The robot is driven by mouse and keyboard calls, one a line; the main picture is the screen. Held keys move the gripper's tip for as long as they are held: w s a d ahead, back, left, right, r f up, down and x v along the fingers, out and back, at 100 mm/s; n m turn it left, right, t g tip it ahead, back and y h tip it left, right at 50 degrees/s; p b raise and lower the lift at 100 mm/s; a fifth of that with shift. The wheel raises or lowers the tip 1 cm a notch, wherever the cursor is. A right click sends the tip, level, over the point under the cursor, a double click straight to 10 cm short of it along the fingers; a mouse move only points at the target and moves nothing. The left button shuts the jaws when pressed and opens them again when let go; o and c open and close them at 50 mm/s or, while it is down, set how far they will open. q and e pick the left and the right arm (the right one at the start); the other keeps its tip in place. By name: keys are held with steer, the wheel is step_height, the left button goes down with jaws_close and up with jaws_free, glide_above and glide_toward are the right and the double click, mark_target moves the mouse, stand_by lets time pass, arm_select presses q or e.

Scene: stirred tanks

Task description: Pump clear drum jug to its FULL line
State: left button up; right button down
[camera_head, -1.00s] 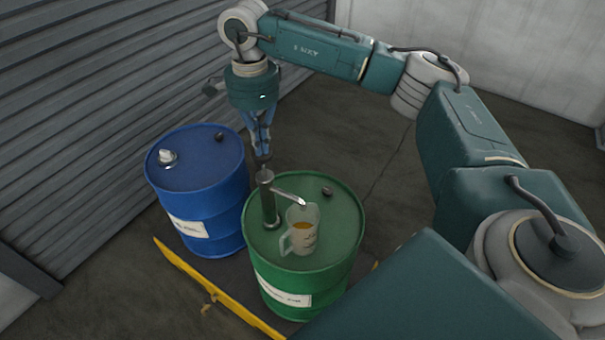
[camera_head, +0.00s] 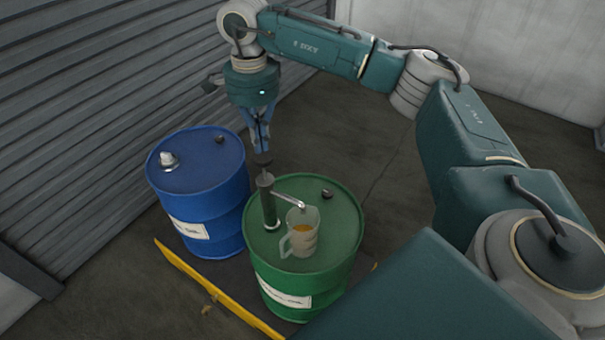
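A clear jug (camera_head: 303,243) with a handle stands upright on top of the green drum (camera_head: 338,225). Amber liquid shows in it; its line markings are too small to read. A dark green hand pump (camera_head: 268,203) rises from the drum, and its metal spout (camera_head: 289,198) ends over the jug's mouth. My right gripper (camera_head: 262,149) points down above the pump, its fingers closed together at the dark pump handle (camera_head: 263,159). The fingertips are small, so the exact grip is hard to see. My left gripper is not in view.
A blue drum (camera_head: 205,201) stands left of the green one, with a silver cap on its lid. A yellow bar (camera_head: 215,290) runs along the front of the drums. A grey shutter wall (camera_head: 70,110) is at the left. The floor behind the drums is clear.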

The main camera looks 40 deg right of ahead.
steer(key=shift+f, duration=0.2)
steer(key=shift+f+b, duration=2.55)
steer(key=shift+f, duration=1.15)
steer(key=shift+r+p, duration=2.55)
steer(key=shift+r, duration=1.45)
steer(key=shift+f, duration=0.3)
steer(key=shift+f+b, duration=2.65)
steer(key=shift+f, duration=1.05)
steer(key=shift+r+p, duration=2.55)
steer(key=shift+r, duration=1.4)
